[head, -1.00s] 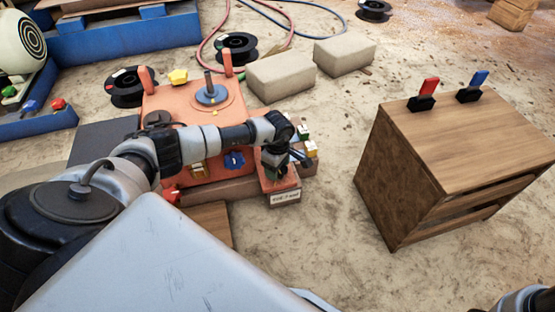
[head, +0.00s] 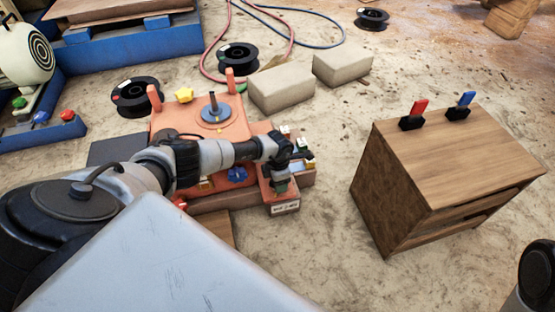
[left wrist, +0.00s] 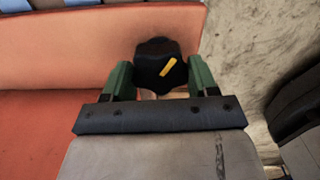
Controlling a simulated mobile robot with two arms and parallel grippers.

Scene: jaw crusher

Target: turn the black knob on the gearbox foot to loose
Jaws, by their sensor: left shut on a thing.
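The black knob (left wrist: 158,62) has a slanted yellow mark on top and shows in the left wrist view. The two green fingers of my left gripper (left wrist: 161,80) are shut on it, one on each side. In the head view my left gripper (head: 280,183) points down over the orange gearbox foot (head: 266,197) and hides the knob there. The foot has a white label (head: 286,208) on its front; its text is too small to read. The orange gearbox (head: 240,132) stands behind my left arm. My right gripper does not show.
A blue knob (head: 238,174) and a yellow knob (head: 184,95) are on the gearbox. Small coloured-top parts (head: 302,145) stand right beside the foot. A wooden cabinet (head: 455,165) with red and blue levers stands at right. Sandy floor between them is clear.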

